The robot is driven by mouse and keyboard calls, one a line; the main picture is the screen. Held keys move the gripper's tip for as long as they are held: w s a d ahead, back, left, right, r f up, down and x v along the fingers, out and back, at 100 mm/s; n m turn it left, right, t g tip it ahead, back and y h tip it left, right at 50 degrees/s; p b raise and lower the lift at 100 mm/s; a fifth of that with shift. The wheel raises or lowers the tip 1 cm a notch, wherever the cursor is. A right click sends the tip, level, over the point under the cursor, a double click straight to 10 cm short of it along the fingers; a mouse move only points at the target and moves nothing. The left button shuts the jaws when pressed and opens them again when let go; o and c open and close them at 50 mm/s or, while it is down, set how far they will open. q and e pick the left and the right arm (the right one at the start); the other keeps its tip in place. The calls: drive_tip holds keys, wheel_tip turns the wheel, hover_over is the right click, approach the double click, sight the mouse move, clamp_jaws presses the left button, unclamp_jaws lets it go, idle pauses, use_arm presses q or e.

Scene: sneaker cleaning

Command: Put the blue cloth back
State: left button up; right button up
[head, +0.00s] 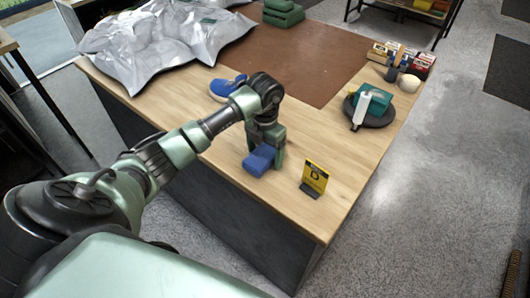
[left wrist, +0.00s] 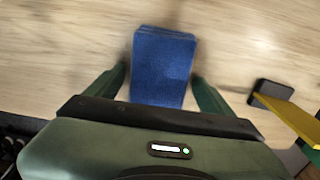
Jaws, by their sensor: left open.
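The blue cloth (head: 260,160) is a small folded block on the wooden table, near its front edge. In the left wrist view the cloth (left wrist: 162,65) lies between and a little beyond the two fingers. My left gripper (head: 266,150) points down at the cloth, and its fingers stand apart on either side of it. In the left wrist view the gripper (left wrist: 160,85) is open, with gaps showing beside the cloth. My right gripper is in neither view.
A yellow sign (head: 315,177) marked D stands right of the cloth. A blue sneaker (head: 227,88) is behind the arm. A round dark tray (head: 370,112) holds a white bottle and a teal item. Silver bags (head: 160,40) lie at the back left, beside a brown mat (head: 300,60).

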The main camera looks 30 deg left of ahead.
sight(265, 153)
use_arm(q)
drive_tip(key=shift+r, duration=0.55)
wheel_tip(265, 153, up, 11)
drive_tip(key=b, duration=0.2)
drive_tip(key=shift+b, duration=0.35)
